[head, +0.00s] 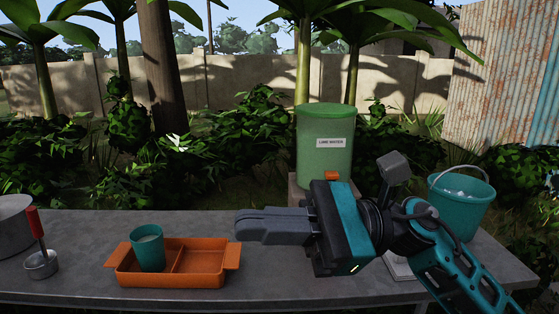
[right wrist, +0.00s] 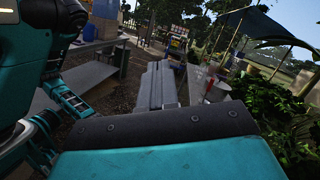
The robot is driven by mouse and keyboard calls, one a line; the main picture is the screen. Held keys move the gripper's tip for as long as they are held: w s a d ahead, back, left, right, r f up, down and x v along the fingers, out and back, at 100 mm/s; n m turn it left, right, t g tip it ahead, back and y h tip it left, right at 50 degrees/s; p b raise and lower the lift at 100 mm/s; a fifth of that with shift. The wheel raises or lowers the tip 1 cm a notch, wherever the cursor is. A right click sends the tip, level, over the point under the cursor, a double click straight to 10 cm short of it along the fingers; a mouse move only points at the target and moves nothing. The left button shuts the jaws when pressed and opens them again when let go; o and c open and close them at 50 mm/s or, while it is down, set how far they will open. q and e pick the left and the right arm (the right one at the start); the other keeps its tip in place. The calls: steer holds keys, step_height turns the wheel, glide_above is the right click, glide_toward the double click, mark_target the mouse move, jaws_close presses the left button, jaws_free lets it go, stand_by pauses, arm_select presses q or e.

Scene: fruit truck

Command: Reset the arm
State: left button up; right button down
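My right gripper (head: 240,225) hangs above the grey table, pointing left, right of the orange tray. Its fingers lie together with nothing visible between them. They also show closed and empty in the right wrist view (right wrist: 157,75). My left gripper is not in view. The orange tray (head: 208,276) has two compartments and side handles. A teal cup (head: 148,255) with pale contents stands in its left compartment, tilted slightly.
A ladle with a red handle (head: 36,222) and a metal pot (head: 14,224) are at the left. A green dispenser (head: 324,155) stands behind my right gripper. A teal bucket (head: 459,205) is at the right. The table (head: 205,222) is bare behind the tray.

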steer(key=w+d+f+n+t+h+p, duration=0.2)
steer(key=w+d+f+n+t+h, duration=0.4)
steer(key=n+t, duration=0.75)
steer(key=w+d+f+n+t+h+p, duration=0.2)
steer(key=w+d+f+n+t, duration=0.4)
steer(key=n+t, duration=0.8)
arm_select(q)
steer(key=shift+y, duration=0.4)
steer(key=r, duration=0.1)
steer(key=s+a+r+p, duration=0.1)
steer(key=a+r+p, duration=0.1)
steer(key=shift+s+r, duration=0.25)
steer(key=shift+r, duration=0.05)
arm_select(e)
steer(key=s+d+f+m+g+h, duration=0.3)
steer(key=s+f+m, duration=0.4)
steer(key=f, duration=0.6)
steer(key=s+d+f+m+g+h, duration=0.4)
steer(key=s+f+m+g+h, duration=0.2)
steer(key=f, duration=0.7)
steer(key=s+m+g, duration=0.2)
steer(key=s, duration=0.2)
steer(key=shift+s+d+h, duration=0.15)
steer(key=shift+s+h, duration=0.15)
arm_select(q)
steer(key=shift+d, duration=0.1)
arm_select(e)
steer(key=shift+g, duration=0.25)
